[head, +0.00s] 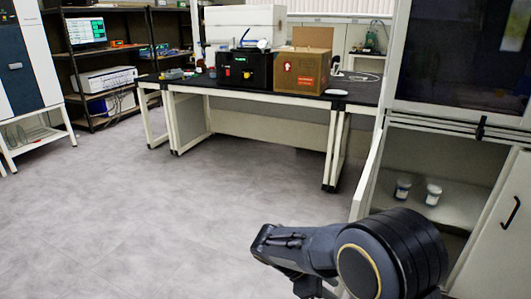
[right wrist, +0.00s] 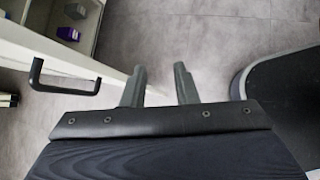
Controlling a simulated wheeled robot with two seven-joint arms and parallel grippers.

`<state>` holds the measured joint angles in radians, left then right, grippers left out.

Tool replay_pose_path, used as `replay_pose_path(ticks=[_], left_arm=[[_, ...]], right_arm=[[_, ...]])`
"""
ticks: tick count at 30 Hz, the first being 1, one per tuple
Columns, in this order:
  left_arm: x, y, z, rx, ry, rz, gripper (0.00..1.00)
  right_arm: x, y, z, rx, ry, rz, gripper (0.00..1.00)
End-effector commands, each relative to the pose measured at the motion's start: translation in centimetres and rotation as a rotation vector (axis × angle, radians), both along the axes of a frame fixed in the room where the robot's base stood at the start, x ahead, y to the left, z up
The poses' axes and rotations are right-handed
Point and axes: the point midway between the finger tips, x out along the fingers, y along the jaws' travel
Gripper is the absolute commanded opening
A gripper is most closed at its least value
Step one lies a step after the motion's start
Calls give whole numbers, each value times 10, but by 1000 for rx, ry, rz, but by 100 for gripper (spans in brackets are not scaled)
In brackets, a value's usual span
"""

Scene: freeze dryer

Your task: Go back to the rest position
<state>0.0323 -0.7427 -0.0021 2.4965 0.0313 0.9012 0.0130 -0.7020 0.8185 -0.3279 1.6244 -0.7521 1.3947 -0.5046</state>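My right gripper (head: 275,240) shows at the bottom of the head view, with its dark arm coming in from the lower right and reaching left over the floor. In the right wrist view the two fingers of the right gripper (right wrist: 160,75) stand apart with nothing between them, above grey floor. My left gripper is in neither view.
Right of my arm stands a white cabinet with an open lower compartment (head: 445,165) holding two small jars (head: 418,192). A black door handle (right wrist: 65,88) is left of the fingers. A bench (head: 265,92) stands farther back. The floor (head: 150,220) at left is clear.

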Motion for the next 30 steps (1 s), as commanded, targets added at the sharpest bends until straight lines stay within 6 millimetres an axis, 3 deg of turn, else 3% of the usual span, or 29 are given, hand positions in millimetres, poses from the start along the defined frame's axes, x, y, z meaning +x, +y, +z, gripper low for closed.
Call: replay_pose_path(ticks=[1,4,12,21,30], left_arm=[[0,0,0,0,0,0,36],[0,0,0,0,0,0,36],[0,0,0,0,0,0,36],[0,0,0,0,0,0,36],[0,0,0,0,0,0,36]], right_arm=[[-13,-17,9,102,-24,-88,27],[-42,-37,20,286,-75,-253,27],[-120,-65,54,723,-273,-693,27],[-188,-63,79,1058,-529,-1087,27],[-218,-55,83,1222,-712,-1306,27]])
